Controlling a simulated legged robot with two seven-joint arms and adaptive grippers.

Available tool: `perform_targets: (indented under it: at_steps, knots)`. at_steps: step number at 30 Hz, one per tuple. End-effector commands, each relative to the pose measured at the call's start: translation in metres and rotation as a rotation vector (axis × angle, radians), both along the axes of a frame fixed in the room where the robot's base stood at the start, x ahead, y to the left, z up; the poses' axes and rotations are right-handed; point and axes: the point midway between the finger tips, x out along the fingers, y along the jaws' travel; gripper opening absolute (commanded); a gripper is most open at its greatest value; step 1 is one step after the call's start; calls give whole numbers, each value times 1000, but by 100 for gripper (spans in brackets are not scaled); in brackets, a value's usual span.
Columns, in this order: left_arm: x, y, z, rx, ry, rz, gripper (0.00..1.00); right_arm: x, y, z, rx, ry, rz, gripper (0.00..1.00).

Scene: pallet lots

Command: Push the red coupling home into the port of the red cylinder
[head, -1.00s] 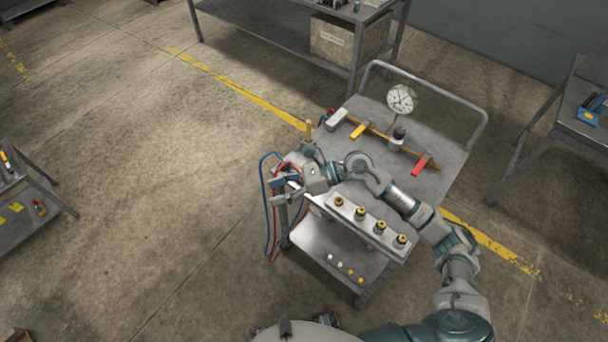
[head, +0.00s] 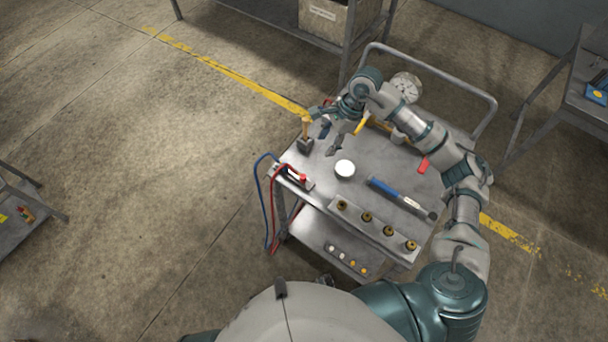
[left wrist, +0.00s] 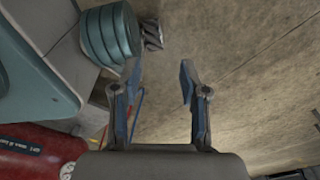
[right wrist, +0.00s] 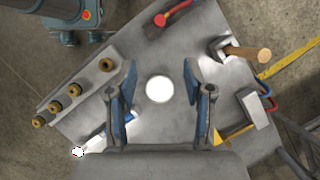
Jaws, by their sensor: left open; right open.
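A small red fitting (head: 301,178) lies at the near left edge of the cart top, where the red and blue hoses (head: 262,205) hang over; it also shows in the right wrist view (right wrist: 175,14). I cannot tell whether it is seated in a port. A large red cylinder with lettering (left wrist: 40,155) fills the lower left of the left wrist view; its port is not visible. My right gripper (head: 331,138) is open and empty above the cart's far left part, apart from the red fitting. My left gripper (left wrist: 155,90) is open and empty over bare floor, outside the head view.
The cart top (head: 385,168) holds a white disc (head: 344,168), a blue-handled tool (head: 398,195), a wooden-handled tool (head: 306,130), a block with brass fittings (head: 378,225) and a gauge (head: 407,87).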

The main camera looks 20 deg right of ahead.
Motion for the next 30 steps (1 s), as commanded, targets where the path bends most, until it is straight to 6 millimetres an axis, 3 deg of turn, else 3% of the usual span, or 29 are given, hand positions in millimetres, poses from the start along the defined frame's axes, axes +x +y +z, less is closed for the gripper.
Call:
perform_targets:
  at_steps: [4,12,18,23,30]
  knots:
    - [-7,-6,0,-7,8,2,44,0,8,-12,1,6,2,52]
    - [19,-14,3,-22,-43,6,44,-3,29,-64,1,7,2,52]
    - [4,-8,-2,-14,-23,5,44,-3,43,-99,4,4,1,52]
    - [-6,-4,-5,-10,-13,2,44,-3,48,-112,3,2,0,52]
    - [-11,-2,-6,-7,-7,-1,44,-3,48,-113,2,1,0,52]
